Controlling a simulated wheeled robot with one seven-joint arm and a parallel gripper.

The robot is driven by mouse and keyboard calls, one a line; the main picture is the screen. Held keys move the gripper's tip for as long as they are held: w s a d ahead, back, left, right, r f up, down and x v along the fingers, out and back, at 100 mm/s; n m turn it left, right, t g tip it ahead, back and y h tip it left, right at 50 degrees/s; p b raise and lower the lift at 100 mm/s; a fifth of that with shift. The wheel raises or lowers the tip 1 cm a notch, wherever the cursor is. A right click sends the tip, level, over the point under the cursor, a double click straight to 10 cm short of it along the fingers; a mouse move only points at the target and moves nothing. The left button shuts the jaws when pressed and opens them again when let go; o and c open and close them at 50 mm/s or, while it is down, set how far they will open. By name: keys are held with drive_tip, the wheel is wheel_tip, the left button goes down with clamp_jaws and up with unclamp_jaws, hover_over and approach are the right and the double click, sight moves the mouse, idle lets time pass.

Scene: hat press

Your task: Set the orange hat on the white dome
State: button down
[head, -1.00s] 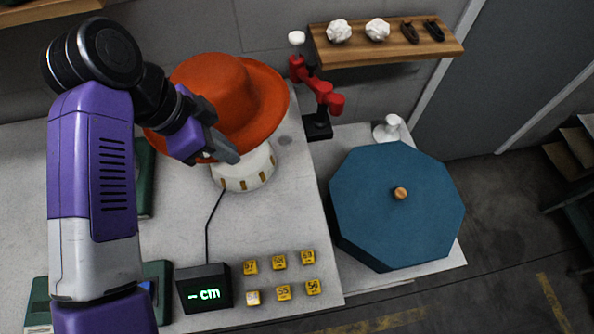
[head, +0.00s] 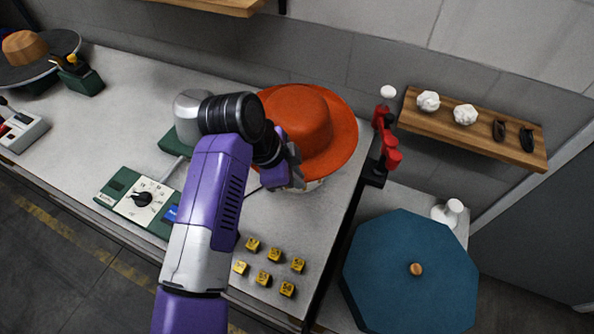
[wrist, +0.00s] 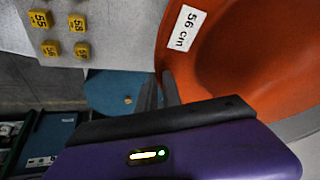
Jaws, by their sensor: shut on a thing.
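The orange hat (head: 302,118) is crown up at the back right of the bench in the head view. My gripper (head: 297,176) is at its near brim, shut on it. In the wrist view my gripper (wrist: 160,92) meets the brim edge, and the orange hat (wrist: 228,50) carries a "56 cm" label.
Several yellow blocks (head: 270,262) lie at the front. A red stand (head: 386,145) and blue octagonal lid (head: 410,275) are at right.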

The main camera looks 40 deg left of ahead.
drive_tip(key=shift+f+b, duration=4.05)
drive_tip(key=shift+f, duration=3.3)
drive_tip(key=c, duration=1.4)
unclamp_jaws()
drive_tip(key=shift+c, duration=0.2)
drive_tip(key=v, duration=0.7)
drive_tip(key=shift+r, duration=0.4)
drive_tip(key=shift+s, duration=0.1)
